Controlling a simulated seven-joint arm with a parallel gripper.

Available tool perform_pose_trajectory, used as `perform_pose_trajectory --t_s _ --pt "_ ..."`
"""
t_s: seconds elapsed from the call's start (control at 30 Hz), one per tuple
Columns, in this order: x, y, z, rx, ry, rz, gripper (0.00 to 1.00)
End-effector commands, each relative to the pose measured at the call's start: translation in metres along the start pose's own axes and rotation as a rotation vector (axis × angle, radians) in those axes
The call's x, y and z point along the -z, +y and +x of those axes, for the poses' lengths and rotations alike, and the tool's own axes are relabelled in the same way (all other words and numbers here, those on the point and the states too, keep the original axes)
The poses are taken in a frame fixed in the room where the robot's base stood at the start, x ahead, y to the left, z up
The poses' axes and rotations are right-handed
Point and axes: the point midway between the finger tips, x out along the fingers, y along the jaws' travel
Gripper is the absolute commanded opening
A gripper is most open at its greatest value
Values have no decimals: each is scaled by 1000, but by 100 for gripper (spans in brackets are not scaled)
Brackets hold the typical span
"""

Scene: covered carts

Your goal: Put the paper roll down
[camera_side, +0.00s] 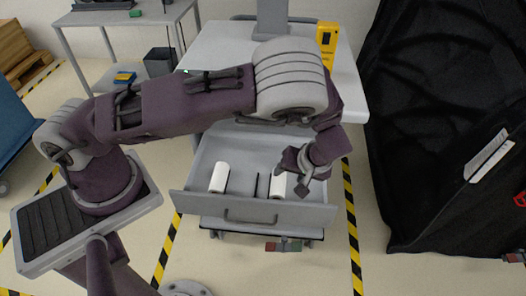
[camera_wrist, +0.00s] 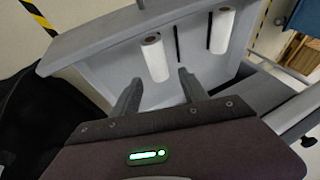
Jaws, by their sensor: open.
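Two white paper rolls lie in the open grey drawer (camera_side: 240,209). One roll (camera_side: 219,177) is at the drawer's left in the side view; it is the farther one in the wrist view (camera_wrist: 227,30). The other roll (camera_side: 278,185) is on the right, close beside my gripper (camera_side: 297,178). In the wrist view this nearer roll (camera_wrist: 154,57) lies just beyond and between the tips of my open gripper (camera_wrist: 159,77), with floor of the drawer visible around it. The fingers look apart from it, though contact at its near end is hard to judge.
Thin dark strips (camera_side: 257,186) show in the drawer between the rolls. The drawer's front wall and side walls stand close around my gripper. A yellow device (camera_side: 327,38) stands on the cart top. A black covered cart (camera_side: 440,130) is at the right.

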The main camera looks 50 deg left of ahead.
Motion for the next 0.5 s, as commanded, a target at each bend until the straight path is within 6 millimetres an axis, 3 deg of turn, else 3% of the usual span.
perform_pose_trajectory --t_s 0.13,0.23,0.37,0.5 --pt "2 -1 -7 -10 -18 -2 52" --pt "10 -13 -41 -63 -103 0 52" --pt "27 -50 -118 -214 -246 54 52" --pt "41 -117 -203 -430 -285 174 52"
